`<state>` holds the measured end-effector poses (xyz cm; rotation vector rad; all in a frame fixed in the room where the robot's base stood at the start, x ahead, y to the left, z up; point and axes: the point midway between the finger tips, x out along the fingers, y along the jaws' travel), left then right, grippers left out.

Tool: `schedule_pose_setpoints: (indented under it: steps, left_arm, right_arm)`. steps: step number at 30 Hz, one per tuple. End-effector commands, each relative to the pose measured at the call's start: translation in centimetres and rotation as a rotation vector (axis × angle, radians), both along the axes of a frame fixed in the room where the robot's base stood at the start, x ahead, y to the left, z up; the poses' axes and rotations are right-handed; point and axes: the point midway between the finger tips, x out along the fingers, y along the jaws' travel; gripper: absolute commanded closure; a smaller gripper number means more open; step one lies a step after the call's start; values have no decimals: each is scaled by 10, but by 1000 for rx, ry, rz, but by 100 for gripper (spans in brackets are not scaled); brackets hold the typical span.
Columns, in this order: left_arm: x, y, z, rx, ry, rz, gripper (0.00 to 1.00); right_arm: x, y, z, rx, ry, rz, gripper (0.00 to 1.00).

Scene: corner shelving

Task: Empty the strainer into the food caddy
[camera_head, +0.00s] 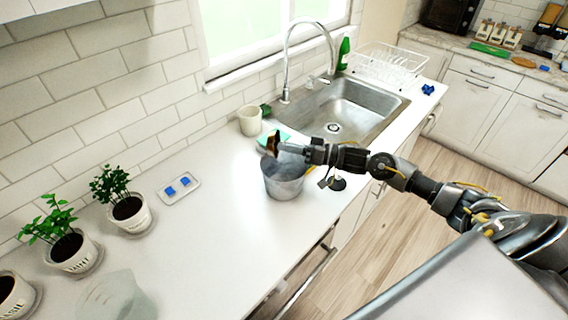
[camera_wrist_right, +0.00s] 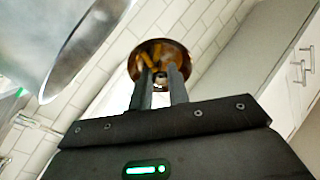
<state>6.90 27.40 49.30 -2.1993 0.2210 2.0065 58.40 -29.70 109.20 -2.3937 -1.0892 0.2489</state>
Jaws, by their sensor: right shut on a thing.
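The food caddy is a grey metal bucket (camera_head: 284,185) standing upright on the white counter, left of the sink. Its wall and rim also show at the upper left of the right wrist view (camera_wrist_right: 82,42). My right gripper (camera_head: 283,148) is shut on the strainer (camera_head: 271,143), a small copper-brown cup, near the caddy's far rim. In the wrist view the strainer (camera_wrist_right: 160,52) is tilted between the fingertips, with yellow-orange bits showing in it. The caddy's rim appears beside it there. I cannot tell whether the strainer is directly over the opening. My left gripper is not in view.
The steel sink (camera_head: 372,103) and tap (camera_head: 287,62) lie beyond the caddy. The counter between is clear.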

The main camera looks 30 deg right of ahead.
Motion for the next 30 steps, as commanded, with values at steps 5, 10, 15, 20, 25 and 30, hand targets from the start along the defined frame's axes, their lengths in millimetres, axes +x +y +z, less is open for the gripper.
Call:
schedule_pose_setpoints:
  steps: [5,10,15,20,25,30]
  left_arm:
    - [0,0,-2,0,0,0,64]
    - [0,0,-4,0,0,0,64]
    - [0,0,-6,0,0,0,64]
    - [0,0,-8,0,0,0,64]
    - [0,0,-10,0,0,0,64]
    - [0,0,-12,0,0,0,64]
  right_arm:
    - [-1,-1,1,19,-15,0,100]
    - [-1,-2,3,37,-29,1,100]
    - [-2,-3,4,55,-43,0,100]
    - [-2,-3,6,73,-57,1,100]
    - [-3,-3,7,91,-71,1,100]
    - [-4,-5,8,108,-86,0,100]
